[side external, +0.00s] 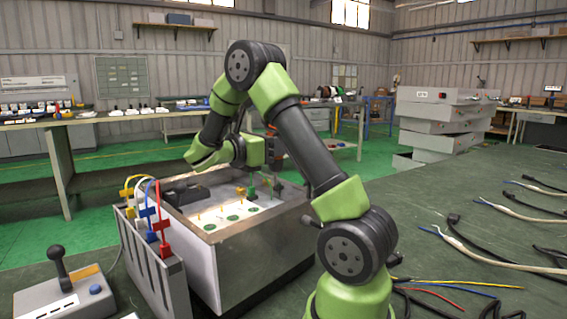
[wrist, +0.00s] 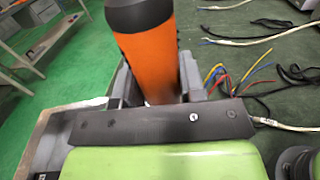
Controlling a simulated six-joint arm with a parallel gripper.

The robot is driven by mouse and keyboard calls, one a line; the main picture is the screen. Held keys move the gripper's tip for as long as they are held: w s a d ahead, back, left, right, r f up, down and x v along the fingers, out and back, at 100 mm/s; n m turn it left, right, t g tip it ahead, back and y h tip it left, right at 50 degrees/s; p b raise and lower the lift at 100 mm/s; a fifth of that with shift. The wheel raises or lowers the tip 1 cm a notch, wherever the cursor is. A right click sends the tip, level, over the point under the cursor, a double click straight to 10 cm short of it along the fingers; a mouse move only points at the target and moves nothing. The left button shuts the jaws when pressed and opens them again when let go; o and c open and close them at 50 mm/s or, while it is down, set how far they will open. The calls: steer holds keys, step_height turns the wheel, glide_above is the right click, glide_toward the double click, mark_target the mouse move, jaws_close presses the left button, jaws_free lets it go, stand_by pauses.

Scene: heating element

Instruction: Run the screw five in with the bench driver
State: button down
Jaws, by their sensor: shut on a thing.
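The bench driver (wrist: 150,50), orange with a black cap, stands between the fingers of my gripper (wrist: 158,88) in the wrist view. My gripper is shut on it. In the side view my gripper (side external: 273,155) is above the back right part of an open metal housing (side external: 255,255), and the driver is mostly hidden behind my arm. The housing holds a white panel (side external: 212,227) with green round marks and several small brass, yellow and green posts. I cannot tell which is screw five, and the driver's tip is not visible.
A grey rack (side external: 150,262) with yellow, white, blue and red leads stands left of the housing. A joystick box (side external: 65,290) is at the front left. Loose cables (side external: 500,235) lie on the green bench at the right. Stacked grey boxes (side external: 440,120) stand behind.

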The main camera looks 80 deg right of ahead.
mark_target(274, 171)
steer(key=shift+w+a+r, duration=0.1)
steer(key=shift+w+a, duration=0.05)
steer(key=shift+a, duration=0.05)
steer(key=shift+f, duration=2.65)
steer(key=shift+f, duration=0.8)
stand_by(0.3)
steer(key=shift+r, duration=2.55)
